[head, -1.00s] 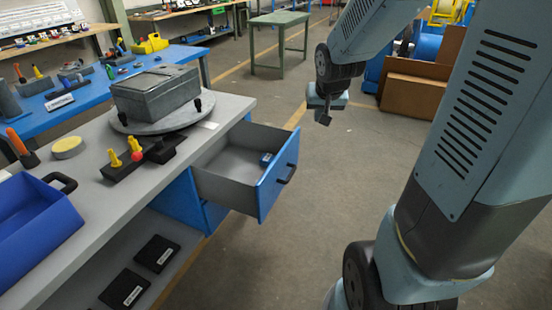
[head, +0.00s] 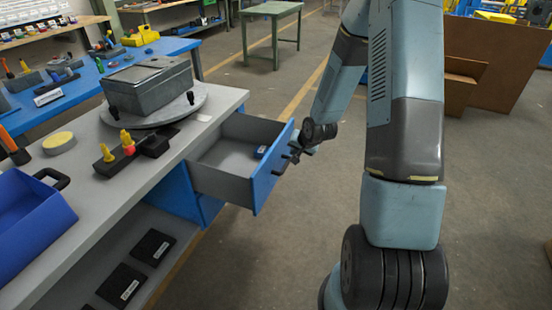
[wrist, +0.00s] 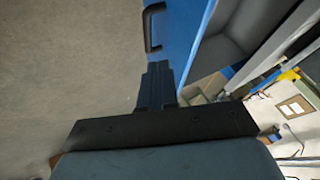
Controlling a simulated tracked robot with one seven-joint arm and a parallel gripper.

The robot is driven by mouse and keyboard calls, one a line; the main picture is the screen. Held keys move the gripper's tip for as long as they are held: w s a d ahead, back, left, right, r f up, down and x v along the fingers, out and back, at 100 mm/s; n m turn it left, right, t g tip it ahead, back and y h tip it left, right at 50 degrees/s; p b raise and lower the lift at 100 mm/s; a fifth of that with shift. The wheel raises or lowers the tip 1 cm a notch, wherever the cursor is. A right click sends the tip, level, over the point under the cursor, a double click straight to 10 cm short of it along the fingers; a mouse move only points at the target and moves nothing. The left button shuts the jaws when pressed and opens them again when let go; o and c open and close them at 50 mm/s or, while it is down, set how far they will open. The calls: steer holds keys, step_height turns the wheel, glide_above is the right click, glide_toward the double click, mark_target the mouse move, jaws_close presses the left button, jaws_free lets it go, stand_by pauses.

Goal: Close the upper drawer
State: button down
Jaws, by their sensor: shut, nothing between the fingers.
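The upper drawer (head: 226,172) has a grey inside and a blue front, and it stands pulled out from under the workbench. A small blue item lies inside it near the front. In the head view my gripper (head: 288,155) is at the drawer's blue front, beside the black handle, which it partly hides. In the wrist view the shut, empty gripper (wrist: 158,70) points at the blue front (wrist: 178,35), with the black handle (wrist: 152,28) just beyond the fingertips. I cannot tell whether the fingers touch the front.
The grey workbench (head: 70,225) holds a grey box (head: 148,85) on a round plate, a black holder with yellow and red pieces, and a blue bin (head: 30,215). Black items lie on the lower shelf. The floor right of the drawer is clear.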

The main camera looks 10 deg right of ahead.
steer(key=f, duration=0.1)
glide_toward(273, 160)
step_height(273, 160, down, 4)
steer(key=d, duration=0.3)
steer(key=shift+w+a+f, duration=0.2)
steer(key=shift+w+a, duration=0.6)
steer(key=shift+a, duration=0.3)
steer(key=shift+w+a, duration=0.55)
steer(key=shift+a, duration=0.2)
steer(key=shift+a, duration=0.1)
steer(key=shift+w, duration=0.2)
